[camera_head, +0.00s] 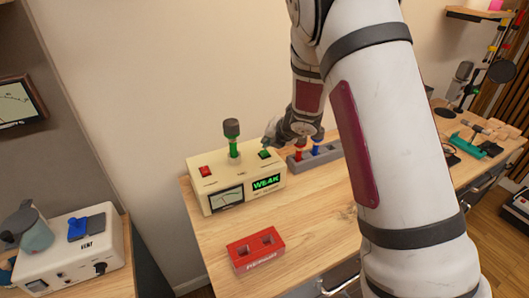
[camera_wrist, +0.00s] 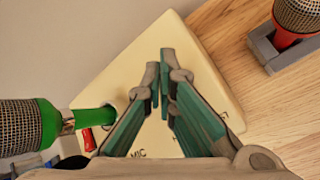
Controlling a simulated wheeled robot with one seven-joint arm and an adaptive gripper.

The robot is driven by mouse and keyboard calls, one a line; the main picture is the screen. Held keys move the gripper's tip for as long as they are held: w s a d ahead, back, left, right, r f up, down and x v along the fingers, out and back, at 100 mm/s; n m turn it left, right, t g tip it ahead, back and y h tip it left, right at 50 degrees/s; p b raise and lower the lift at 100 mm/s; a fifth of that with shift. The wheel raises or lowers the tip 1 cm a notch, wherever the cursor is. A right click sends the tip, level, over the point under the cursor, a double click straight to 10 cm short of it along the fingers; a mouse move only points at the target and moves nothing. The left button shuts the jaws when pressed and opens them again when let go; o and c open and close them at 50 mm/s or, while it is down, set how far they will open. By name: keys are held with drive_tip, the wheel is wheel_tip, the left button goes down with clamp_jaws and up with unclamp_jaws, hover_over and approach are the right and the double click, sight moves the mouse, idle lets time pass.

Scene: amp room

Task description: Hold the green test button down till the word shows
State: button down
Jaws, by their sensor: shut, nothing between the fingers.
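The cream tester box (camera_head: 236,186) stands on the wooden table, with a needle meter (camera_head: 226,198) and a lit display (camera_head: 266,183) on its front. The display reads WEAK in green letters. The green test button (camera_head: 264,154) is on the box's top, at the right. My gripper (camera_head: 268,143) is shut and empty, its fingertips right at the button; I cannot tell how far it is pressed. In the wrist view my gripper (camera_wrist: 158,85) points at the box top (camera_wrist: 190,55) and hides the button. A green microphone (camera_head: 233,140) stands upright in the box.
A red switch (camera_head: 205,171) is on the box's left. A grey rack (camera_head: 318,156) with red and blue microphones stands close to the right. Bare table (camera_head: 310,215) lies between the block and my arm.

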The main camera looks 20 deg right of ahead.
drive_tip(key=shift+r+p, duration=0.95)
drive_tip(key=shift+r, duration=1.55)
wheel_tip(320, 180, up, 11)
drive_tip(key=m+t+h, duration=0.1)
drive_tip(key=m+h, duration=0.2)
drive_tip(key=m, duration=0.5)
hover_over(268, 151)
drive_tip(key=s+d, duration=0.4)
drive_tip(key=s+d+r+m+h, duration=0.2)
drive_tip(key=s+r+m, duration=0.6)
drive_tip(key=s+m, duration=0.15)
drive_tip(key=s+a+m+g+y, duration=0.1)
drive_tip(key=s+m, duration=0.5)
drive_tip(key=s, duration=0.7)
drive_tip(key=s+a+f+m+g+y+b, duration=0.1)
drive_tip(key=s+a+m+g, duration=0.2)
drive_tip(key=s, duration=1.1)
drive_tip(key=a+m, duration=0.3)
drive_tip(key=m, duration=0.1)
drive_tip(key=shift+f+b, duration=0.15)
drive_tip(key=shift+b, duration=0.15)
